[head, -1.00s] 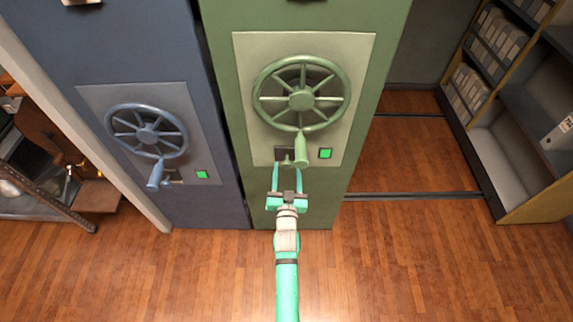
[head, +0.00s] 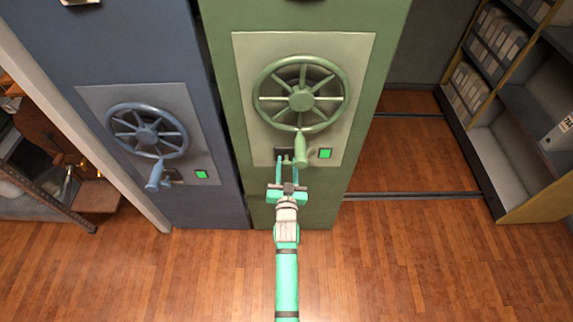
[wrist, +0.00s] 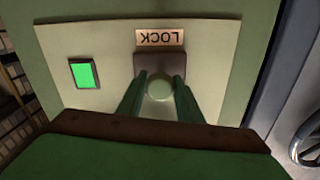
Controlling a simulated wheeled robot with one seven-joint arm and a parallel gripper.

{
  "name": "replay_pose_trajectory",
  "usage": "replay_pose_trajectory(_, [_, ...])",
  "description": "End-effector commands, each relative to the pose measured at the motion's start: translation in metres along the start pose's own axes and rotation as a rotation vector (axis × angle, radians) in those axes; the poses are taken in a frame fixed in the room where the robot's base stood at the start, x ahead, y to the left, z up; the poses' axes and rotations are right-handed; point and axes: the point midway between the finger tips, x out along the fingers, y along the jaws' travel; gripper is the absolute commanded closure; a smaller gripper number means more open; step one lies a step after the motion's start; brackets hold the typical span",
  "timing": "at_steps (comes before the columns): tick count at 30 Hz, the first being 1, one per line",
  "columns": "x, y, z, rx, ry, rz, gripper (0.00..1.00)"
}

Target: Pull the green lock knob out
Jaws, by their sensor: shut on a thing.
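The green lock knob (wrist: 159,87) shows in the wrist view as a pale green round end between my two fingers. It sits on a dark plate (wrist: 160,63) below a LOCK label (wrist: 160,37), which appears upside down. In the head view my gripper (head: 287,160) reaches up to the knob, just below the green handwheel (head: 301,99) and left of its handle (head: 301,150). The fingers are shut on the knob, one on each side. The knob is mostly hidden by the fingers in the head view.
A lit green square (head: 325,153) is right of the knob on the panel. A blue cabinet (head: 222,212) with its own wheel (head: 147,131) stands to the left. Shelves (head: 520,90) with binders are at the right. The wooden floor (head: 420,260) in front is clear.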

Motion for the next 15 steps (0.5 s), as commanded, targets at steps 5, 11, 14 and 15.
replay_pose_trajectory(5, [-0.018,0.002,0.001,-0.002,-0.001,0.003,1.00])
replay_pose_trajectory(11, [-0.034,0.002,0.000,-0.001,0.000,0.004,1.00])
replay_pose_trajectory(14, [-0.034,0.003,0.000,0.000,0.000,0.004,1.00])
replay_pose_trajectory(15, [-0.034,0.003,0.000,0.000,0.000,0.004,1.00])
